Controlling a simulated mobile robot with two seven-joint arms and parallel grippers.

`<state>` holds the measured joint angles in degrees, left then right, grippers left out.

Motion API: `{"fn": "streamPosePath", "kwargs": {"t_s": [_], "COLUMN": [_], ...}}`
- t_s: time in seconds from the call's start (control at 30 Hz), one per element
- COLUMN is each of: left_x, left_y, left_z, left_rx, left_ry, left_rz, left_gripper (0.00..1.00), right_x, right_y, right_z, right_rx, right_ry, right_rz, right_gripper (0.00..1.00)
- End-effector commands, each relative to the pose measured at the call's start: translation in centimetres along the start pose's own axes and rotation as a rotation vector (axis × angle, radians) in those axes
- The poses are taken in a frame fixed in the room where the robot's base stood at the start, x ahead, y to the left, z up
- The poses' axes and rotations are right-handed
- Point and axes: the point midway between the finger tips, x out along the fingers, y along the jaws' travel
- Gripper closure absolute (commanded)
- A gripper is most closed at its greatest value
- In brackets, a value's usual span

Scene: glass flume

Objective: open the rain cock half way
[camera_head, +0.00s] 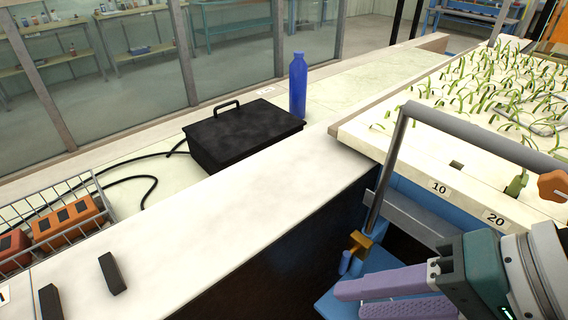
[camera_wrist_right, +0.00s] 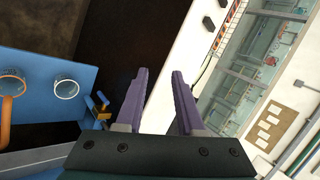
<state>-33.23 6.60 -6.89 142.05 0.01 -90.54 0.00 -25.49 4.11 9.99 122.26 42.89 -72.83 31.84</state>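A small brass cock (camera_head: 358,243) with a blue lever (camera_head: 345,262) sits at the lower end of a grey pipe (camera_head: 388,165); I take it to be the rain cock. The brass and blue piece also shows at the left of the right wrist view (camera_wrist_right: 101,103). Its exact lever angle is too small to tell. My right gripper (camera_head: 347,301) has purple fingers, just below and in front of the cock in the head view, apart from it. In the right wrist view its fingers (camera_wrist_right: 160,72) are spread with nothing between them. My left gripper is out of view.
The planted flume bed (camera_head: 410,140) has labels 10 and 20 and an orange knob (camera_head: 553,186) at right. A white bench (camera_head: 230,210) holds a black box (camera_head: 243,135), a blue bottle (camera_head: 298,85) and a wire basket (camera_head: 50,215).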

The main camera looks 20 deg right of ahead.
Motion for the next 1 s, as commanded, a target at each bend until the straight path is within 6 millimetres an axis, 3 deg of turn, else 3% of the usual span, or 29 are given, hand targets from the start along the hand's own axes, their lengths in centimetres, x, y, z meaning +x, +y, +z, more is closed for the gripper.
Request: {"fn": "streamPosePath", "kwargs": {"t_s": [0.03, 0.4, 0.57, 0.8, 1.0], "left_x": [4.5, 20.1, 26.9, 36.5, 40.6], "left_y": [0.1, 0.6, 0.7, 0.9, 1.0], "left_z": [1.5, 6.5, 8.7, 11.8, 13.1], "left_rx": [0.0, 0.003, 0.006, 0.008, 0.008], "left_ry": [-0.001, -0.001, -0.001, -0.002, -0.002], "left_rz": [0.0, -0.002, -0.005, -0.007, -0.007], "left_gripper": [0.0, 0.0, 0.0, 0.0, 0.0], "right_x": [3.6, 14.3, 17.8, 21.9, 23.0], "right_y": [2.8, 10.7, 14.8, 22.2, 26.4], "right_z": [-0.5, -6.1, -9.3, -14.4, -17.2], "right_rx": [0.077, 0.724, 1.009, 1.424, 1.641], "right_ry": [0.003, -0.002, -0.022, -0.08, -0.133], "right_rz": [-0.042, -0.422, -0.606, -0.907, -1.087], "right_gripper": [0.63, 0.63, 0.63, 0.63, 0.63]}}
